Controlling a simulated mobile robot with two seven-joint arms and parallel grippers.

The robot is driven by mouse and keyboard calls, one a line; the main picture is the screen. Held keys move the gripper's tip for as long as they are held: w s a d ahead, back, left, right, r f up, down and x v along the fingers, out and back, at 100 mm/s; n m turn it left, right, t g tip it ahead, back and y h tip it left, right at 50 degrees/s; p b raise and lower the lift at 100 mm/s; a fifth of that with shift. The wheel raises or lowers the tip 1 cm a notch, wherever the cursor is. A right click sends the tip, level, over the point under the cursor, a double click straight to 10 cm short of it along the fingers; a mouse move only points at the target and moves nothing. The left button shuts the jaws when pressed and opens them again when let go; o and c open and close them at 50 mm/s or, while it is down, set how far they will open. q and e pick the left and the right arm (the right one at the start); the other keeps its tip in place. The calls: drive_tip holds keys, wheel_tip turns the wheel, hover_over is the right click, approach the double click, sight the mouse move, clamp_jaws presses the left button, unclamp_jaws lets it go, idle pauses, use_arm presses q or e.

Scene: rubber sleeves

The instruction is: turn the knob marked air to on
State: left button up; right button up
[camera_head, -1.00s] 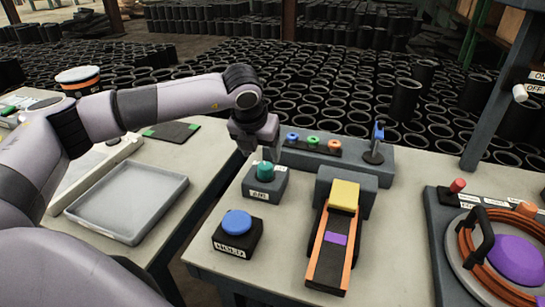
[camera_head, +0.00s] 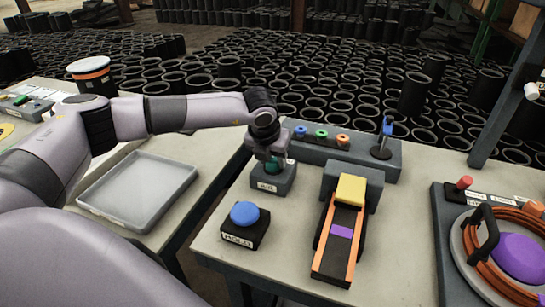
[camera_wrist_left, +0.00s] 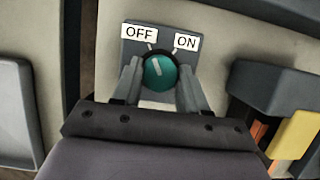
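The teal air knob (camera_head: 275,167) sits on a grey box (camera_head: 285,181) with a label on its front. In the left wrist view the knob (camera_wrist_left: 158,72) has a white line pointing up and slightly left, toward the OFF label (camera_wrist_left: 139,34). The ON label (camera_wrist_left: 187,43) is to the right of it. My left gripper (camera_head: 269,158) is down at the knob. In the wrist view its two fingers (camera_wrist_left: 160,78) stand one on each side of the knob, spread apart. I cannot tell whether they touch it. My right gripper is not in view.
A blue button (camera_head: 244,212) on a black HOLD box is in front. A chute with a yellow block (camera_head: 351,189) stands to the right. Behind is a grey block (camera_head: 363,149) with coloured rings and a blue-topped lever. A tray (camera_head: 138,190) lies at left.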

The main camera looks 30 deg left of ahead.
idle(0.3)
use_arm(q)
drive_tip(key=shift+a+f+m+h+b, duration=0.15)
drive_tip(key=shift+m+h+b, duration=0.25)
drive_tip(key=shift+m+b, duration=0.4)
drive_tip(key=m+h+b, duration=0.1)
drive_tip(key=m, duration=0.1)
drive_tip(key=shift+m, duration=0.4)
drive_tip(key=m+h, duration=0.1)
drive_tip(key=m, duration=0.2)
drive_tip(key=shift+a+m+b, duration=0.1)
drive_tip(key=shift+m+b, duration=0.2)
drive_tip(key=shift+b, duration=0.05)
drive_tip(key=shift+w+a+r+m+g+h, duration=0.1)
drive_tip(key=shift+m+g+h, duration=0.25)
drive_tip(key=shift+m, duration=0.6)
drive_tip(key=shift+w+r+m+g+h, duration=0.1)
drive_tip(key=shift+m+g+h, duration=0.2)
drive_tip(key=shift+m, duration=0.65)
drive_tip(key=o, duration=1)
drive_tip(key=shift+s, duration=0.1)
drive_tip(key=shift+o, duration=0.2)
